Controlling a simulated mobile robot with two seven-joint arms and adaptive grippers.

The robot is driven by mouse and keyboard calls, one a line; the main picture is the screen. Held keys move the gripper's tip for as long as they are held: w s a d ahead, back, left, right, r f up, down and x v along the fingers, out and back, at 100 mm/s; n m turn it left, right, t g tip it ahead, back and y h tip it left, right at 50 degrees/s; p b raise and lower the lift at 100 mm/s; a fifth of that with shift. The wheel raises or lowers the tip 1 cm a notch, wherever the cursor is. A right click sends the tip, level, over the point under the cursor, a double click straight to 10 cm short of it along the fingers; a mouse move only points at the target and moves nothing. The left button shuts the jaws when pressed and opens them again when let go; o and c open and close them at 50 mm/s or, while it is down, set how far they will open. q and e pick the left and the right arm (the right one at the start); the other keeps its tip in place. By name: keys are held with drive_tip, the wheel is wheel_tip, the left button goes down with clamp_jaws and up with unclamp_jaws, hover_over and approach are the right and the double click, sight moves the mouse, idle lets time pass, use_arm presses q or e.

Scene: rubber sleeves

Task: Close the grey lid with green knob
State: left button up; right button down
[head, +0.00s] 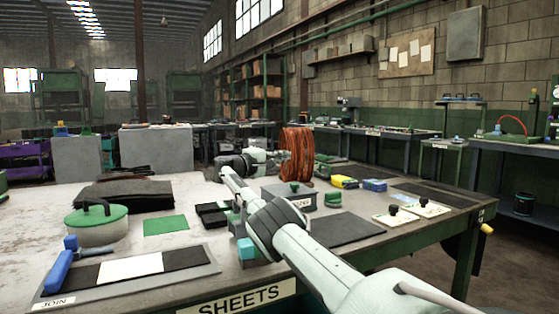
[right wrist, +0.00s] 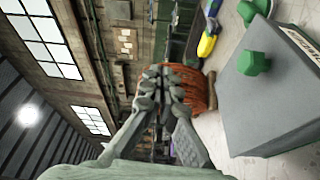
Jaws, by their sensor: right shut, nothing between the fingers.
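The grey lid (head: 283,191) with its green knob (head: 294,186) lies about level on top of a grey box with a white label (head: 302,203), mid-table. I see no clear gap under it. In the right wrist view the lid (right wrist: 250,112) and knob (right wrist: 253,63) fill the right side, apart from the fingers. My right gripper (head: 285,156) is shut and empty, above and behind the box, pointing toward the orange coil. Its fingertips (right wrist: 168,85) meet in the right wrist view. My left gripper is not in view. My right arm hides part of the box's left side.
The orange coil (head: 297,152) stands behind the box. A small green block (head: 333,199) sits to its right, and black blocks (head: 214,212) to its left. A pot with a green lid (head: 96,216) and a blue-handled tool (head: 58,270) are at left.

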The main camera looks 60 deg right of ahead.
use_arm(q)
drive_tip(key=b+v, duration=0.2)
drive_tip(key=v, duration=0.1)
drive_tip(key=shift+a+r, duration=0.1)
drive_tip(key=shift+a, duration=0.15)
use_arm(e)
drive_tip(key=w+a+f, duration=0.3)
drive_tip(key=w+a, duration=0.1)
drive_tip(key=a, duration=0.4)
drive_tip(key=shift+w+a+f, duration=0.15)
drive_tip(key=shift+w+f, duration=0.05)
drive_tip(key=shift+w, duration=0.05)
